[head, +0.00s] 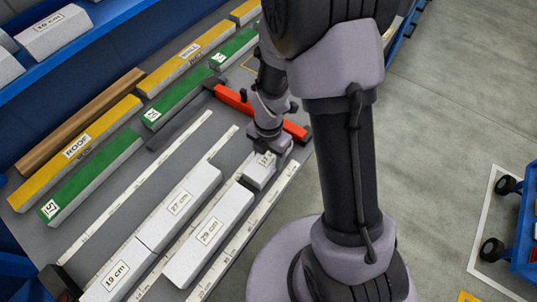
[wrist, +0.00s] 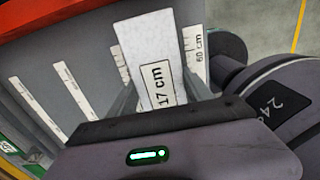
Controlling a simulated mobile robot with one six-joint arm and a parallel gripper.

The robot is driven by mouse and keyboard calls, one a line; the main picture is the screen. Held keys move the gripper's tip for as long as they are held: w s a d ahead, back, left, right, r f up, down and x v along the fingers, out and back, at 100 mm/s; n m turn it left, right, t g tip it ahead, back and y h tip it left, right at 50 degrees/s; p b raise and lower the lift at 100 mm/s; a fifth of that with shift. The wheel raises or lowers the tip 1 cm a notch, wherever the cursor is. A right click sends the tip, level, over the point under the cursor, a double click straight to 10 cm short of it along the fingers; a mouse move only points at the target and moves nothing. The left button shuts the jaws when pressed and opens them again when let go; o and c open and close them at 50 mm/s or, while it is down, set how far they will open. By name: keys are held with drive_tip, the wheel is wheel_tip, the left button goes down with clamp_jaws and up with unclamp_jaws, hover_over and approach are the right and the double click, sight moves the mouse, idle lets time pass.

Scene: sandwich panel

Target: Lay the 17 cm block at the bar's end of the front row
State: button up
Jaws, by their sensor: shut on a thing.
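The white 17 cm block (wrist: 158,65) lies between the fingers of my gripper (wrist: 163,90), label facing the wrist camera. In the head view the block (head: 258,174) is partly hidden under my gripper (head: 268,155). It is low over the front row, roughly in line with the 29 cm block (head: 209,232), with a gap between them. The red bar (head: 233,100) crosses the far end of the rows, and its edge shows in the wrist view (wrist: 60,20). I cannot tell whether the block touches the bar or the table.
The 27 cm block (head: 179,204) and 19 cm block (head: 115,272) lie end to end in the row behind. White measuring strips (head: 243,235) flank the rows. Green (head: 93,177) and yellow (head: 75,152) pieces lie further left. A blue shelf (head: 92,25) edges the back.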

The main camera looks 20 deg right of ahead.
drive_tip(key=shift+f+b, duration=0.35)
drive_tip(key=shift+f, duration=0.15)
drive_tip(key=o, duration=1.4)
drive_tip(key=shift+o, duration=0.2)
wheel_tip(320, 180, up, 18)
drive_tip(key=p, duration=0.8)
wheel_tip(320, 180, up, 9)
drive_tip(key=m+t+b, duration=0.3)
drive_tip(key=m, duration=1)
hover_over(269, 156)
drive_tip(key=s+a, duration=0.2)
drive_tip(key=s, duration=0.2)
drive_tip(key=s+a+r+m+t+y, duration=0.1)
drive_tip(key=s+m, duration=0.3)
drive_tip(key=m, duration=0.4)
drive_tip(key=s+a+r+m+t+y+b, duration=0.1)
drive_tip(key=s+r+m, duration=0.3)
drive_tip(key=m, duration=0.4)
drive_tip(key=shift+s+r+m+t, duration=0.2)
drive_tip(key=shift+s+m+t, duration=0.1)
drive_tip(key=shift+s+t, duration=0.1)
